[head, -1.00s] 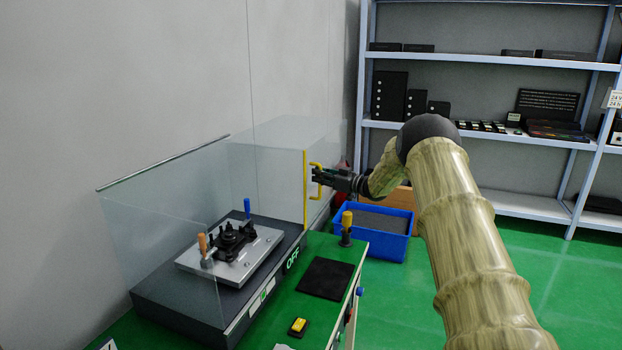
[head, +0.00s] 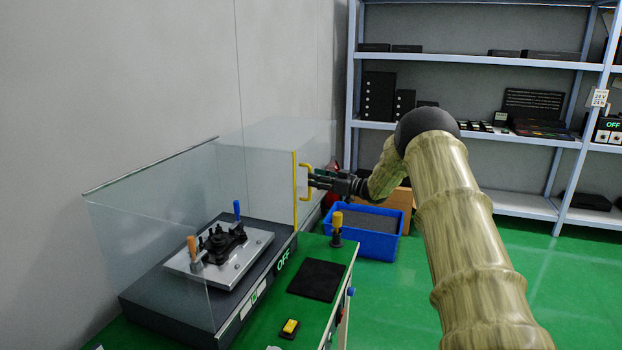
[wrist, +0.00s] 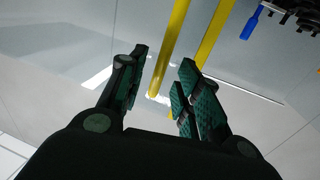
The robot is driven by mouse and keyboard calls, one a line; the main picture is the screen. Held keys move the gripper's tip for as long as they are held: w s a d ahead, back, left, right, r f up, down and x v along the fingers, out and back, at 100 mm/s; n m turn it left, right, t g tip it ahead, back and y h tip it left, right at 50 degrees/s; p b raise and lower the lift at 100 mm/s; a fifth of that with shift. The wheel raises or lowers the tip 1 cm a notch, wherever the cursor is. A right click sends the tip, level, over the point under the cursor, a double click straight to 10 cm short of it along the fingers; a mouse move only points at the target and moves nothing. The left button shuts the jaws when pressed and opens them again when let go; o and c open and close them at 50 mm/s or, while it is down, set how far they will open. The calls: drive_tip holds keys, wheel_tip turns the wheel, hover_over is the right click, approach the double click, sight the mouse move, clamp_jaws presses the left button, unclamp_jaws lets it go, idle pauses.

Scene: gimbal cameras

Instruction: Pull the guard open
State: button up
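The guard (head: 150,215) is a clear panelled cover over a dark machine base marked OFF. A yellow strip (head: 295,190) runs up its right edge, with a yellow handle (head: 305,168) beside it. My gripper (head: 312,181) is at the handle's right side, pointing left. In the wrist view my gripper (wrist: 165,85) is open. There the handle (wrist: 168,48) runs down to the gap between the fingertips, with no finger clearly closed on it. The yellow strip (wrist: 216,32) lies to its right.
Under the guard, a metal plate (head: 183,262) carries a black fixture and clamps with blue and orange grips. A yellow-topped post (head: 337,222), a black pad (head: 317,280) and a yellow button (head: 290,328) are on the green bench. A blue bin (head: 365,243) and shelves stand behind.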

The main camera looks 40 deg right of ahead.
drive_tip(key=v, duration=0.8)
drive_tip(key=shift+s+d, duration=0.15)
drive_tip(key=shift+s, duration=0.05)
